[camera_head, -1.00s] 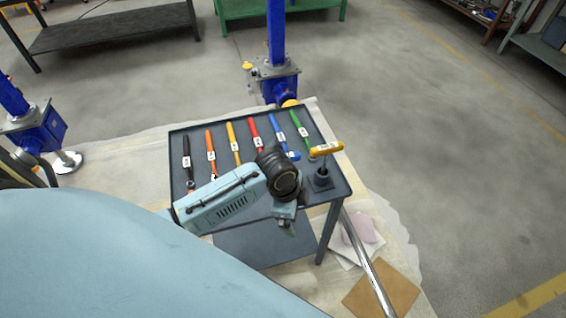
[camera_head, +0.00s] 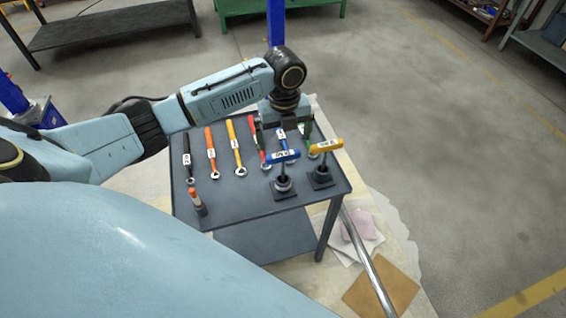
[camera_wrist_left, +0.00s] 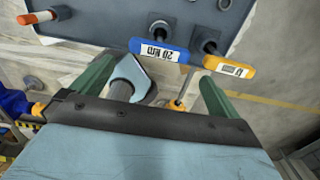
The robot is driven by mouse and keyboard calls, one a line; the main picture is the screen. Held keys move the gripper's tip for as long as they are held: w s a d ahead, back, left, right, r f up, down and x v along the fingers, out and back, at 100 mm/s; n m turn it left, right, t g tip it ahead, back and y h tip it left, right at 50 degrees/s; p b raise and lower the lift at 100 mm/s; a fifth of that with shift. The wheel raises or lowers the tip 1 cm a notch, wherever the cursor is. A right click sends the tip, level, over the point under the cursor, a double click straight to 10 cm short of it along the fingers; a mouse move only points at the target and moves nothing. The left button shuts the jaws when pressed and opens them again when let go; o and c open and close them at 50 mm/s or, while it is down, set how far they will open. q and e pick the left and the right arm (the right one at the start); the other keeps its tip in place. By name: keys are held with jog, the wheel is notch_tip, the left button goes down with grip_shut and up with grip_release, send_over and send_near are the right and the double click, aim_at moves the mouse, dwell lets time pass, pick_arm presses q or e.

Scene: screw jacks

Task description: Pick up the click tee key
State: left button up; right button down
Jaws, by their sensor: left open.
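Two T-handled keys stand upright in dark square holders near the table's right front corner. One has a blue handle (camera_head: 282,156) and the other a yellow handle (camera_head: 326,146). In the left wrist view the blue handle (camera_wrist_left: 159,54), labelled 20 Nm, and the yellow handle (camera_wrist_left: 229,66) show just beyond the fingertips. My left gripper (camera_head: 284,134) is open, fingers pointing down, behind the blue handle and over the far right of the table. Its green fingers show apart in the wrist view (camera_wrist_left: 155,84). It holds neither key. My right gripper is not in view.
Several colored wrenches lie in a row on the dark table (camera_head: 235,205), including a black one (camera_head: 187,160) and a yellow one (camera_head: 233,145). A blue jack column (camera_head: 276,22) rises behind my arm.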

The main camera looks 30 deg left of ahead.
aim_at(283, 154)
pick_arm(q)
jog(key=f, duration=0.8)
jog(key=shift+w+a, duration=0.1)
jog(key=shift+a, duration=0.1)
jog(key=c, duration=1.1)
